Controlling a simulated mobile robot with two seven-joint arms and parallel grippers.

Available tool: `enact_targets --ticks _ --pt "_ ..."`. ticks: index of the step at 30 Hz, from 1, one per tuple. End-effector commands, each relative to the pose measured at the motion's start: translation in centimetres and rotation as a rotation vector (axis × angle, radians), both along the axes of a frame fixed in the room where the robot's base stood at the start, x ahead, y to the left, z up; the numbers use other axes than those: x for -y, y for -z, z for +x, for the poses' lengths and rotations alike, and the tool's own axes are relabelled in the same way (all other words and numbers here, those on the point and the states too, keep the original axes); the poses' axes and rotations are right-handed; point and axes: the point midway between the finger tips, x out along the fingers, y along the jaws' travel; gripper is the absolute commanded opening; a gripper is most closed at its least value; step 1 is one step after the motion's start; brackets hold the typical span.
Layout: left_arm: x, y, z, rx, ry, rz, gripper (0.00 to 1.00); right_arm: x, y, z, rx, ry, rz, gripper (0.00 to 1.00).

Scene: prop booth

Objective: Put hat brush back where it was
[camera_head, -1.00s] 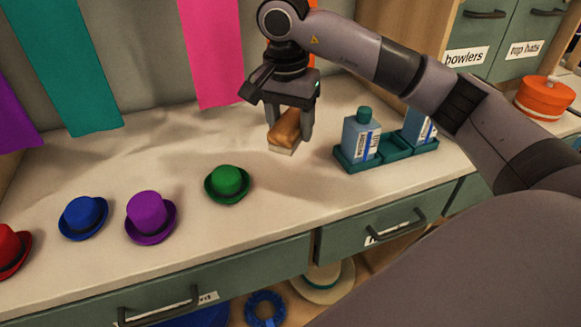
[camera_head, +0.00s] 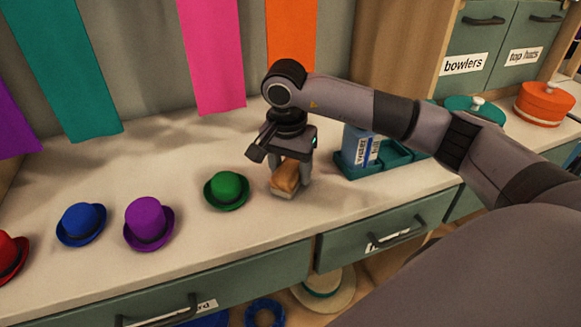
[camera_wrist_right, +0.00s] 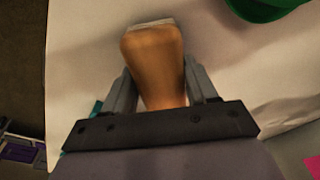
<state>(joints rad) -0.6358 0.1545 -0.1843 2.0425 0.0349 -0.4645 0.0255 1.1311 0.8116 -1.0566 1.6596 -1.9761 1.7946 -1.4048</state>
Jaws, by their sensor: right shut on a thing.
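The hat brush (camera_head: 286,179) has a brown wooden body and a pale bristle side facing down. My right gripper (camera_head: 290,181) is shut on it from above, with a finger on either side. The brush is low at the counter (camera_head: 235,142), just right of the green hat (camera_head: 227,188); I cannot tell whether it touches the surface. In the right wrist view the brush (camera_wrist_right: 153,62) sits between the two fingers over the pale counter. My left gripper is not in view.
Blue, purple and red hats stand to the left. A teal tray (camera_head: 352,171) with a blue bottle (camera_head: 357,146) stands close on the right, partly behind my arm. An orange box (camera_head: 545,102) is farther right. The counter behind the hats is clear.

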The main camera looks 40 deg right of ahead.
Motion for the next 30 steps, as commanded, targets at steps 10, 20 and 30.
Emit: enact_targets --ticks 10,20,30 --pt "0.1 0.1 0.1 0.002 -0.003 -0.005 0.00 0.0 0.2 0.0 -0.001 0.000 -0.001 0.83" --pt "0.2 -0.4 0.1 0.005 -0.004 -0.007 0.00 -0.2 -2.5 0.0 0.004 -0.001 0.000 0.83" --pt "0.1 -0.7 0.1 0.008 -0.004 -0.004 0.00 -1.0 -9.6 -0.5 0.003 -0.001 0.001 0.83"
